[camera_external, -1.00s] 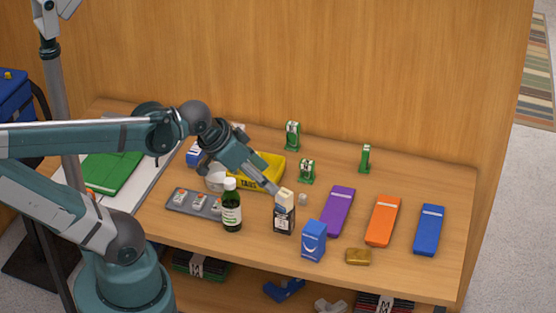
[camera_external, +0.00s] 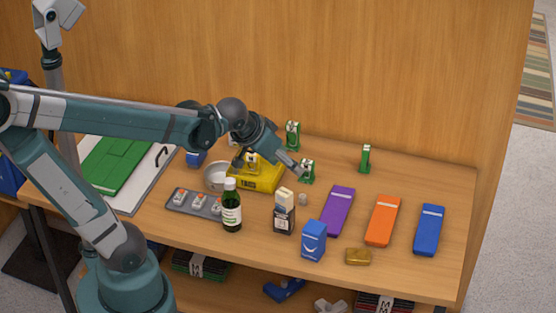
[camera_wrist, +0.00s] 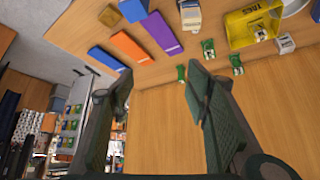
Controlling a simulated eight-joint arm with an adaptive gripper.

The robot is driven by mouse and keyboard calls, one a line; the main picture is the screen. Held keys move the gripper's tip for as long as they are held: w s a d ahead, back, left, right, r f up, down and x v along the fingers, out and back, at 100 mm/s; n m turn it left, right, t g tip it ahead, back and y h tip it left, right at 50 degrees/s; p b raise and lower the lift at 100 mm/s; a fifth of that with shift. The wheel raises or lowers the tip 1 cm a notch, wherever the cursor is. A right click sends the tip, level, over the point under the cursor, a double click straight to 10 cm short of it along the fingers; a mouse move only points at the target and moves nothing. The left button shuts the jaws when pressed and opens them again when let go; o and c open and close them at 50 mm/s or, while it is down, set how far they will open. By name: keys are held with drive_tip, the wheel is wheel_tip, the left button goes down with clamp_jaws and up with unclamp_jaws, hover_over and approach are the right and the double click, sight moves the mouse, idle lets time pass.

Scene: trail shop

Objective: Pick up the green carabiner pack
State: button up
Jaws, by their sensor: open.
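Several green carabiner packs stand upright on the table. One (camera_external: 307,171) is near the middle, one (camera_external: 292,135) is by the back panel and one (camera_external: 365,158) is farther right. In the wrist view the middle one (camera_wrist: 208,48), the back one (camera_wrist: 237,65) and the right one (camera_wrist: 181,72) are close to the right finger. My gripper (camera_external: 288,166) is above the table, just left of the middle pack in the external view. In the wrist view my gripper (camera_wrist: 160,76) is wide open, with nothing between its fingers.
A yellow tray (camera_external: 262,184) is left of the middle pack. A green bottle (camera_external: 232,208), a black-and-white carton (camera_external: 284,215) and a blue box (camera_external: 313,240) stand in front. Purple (camera_external: 338,211), orange (camera_external: 382,220) and blue (camera_external: 429,230) packs lie to the right. The back panel (camera_external: 400,90) closes the rear.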

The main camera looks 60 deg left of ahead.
drive_tip(key=w+a+f+n+y+b, duration=0.2)
drive_tip(key=w+a+f+n+b, duration=0.15)
drive_tip(key=w+a+f, duration=0.7)
drive_tip(key=n+y+b, duration=0.2)
drive_tip(key=b, duration=0.1)
approach(307, 163)
drive_tip(key=w+f, duration=0.2)
drive_tip(key=shift+w+a+f+n+g, duration=0.1)
drive_tip(key=shift+a+f+n+g, duration=0.15)
drive_tip(key=shift+a, duration=0.4)
drive_tip(key=shift+b+x, duration=0.3)
drive_tip(key=shift+x, duration=0.95)
drive_tip(key=shift+w+a, duration=0.1)
drive_tip(key=shift+a, duration=0.05)
drive_tip(key=shift+b+x, duration=0.35)
drive_tip(key=shift+x, duration=2.15)
drive_tip(key=shift+a, duration=0.1)
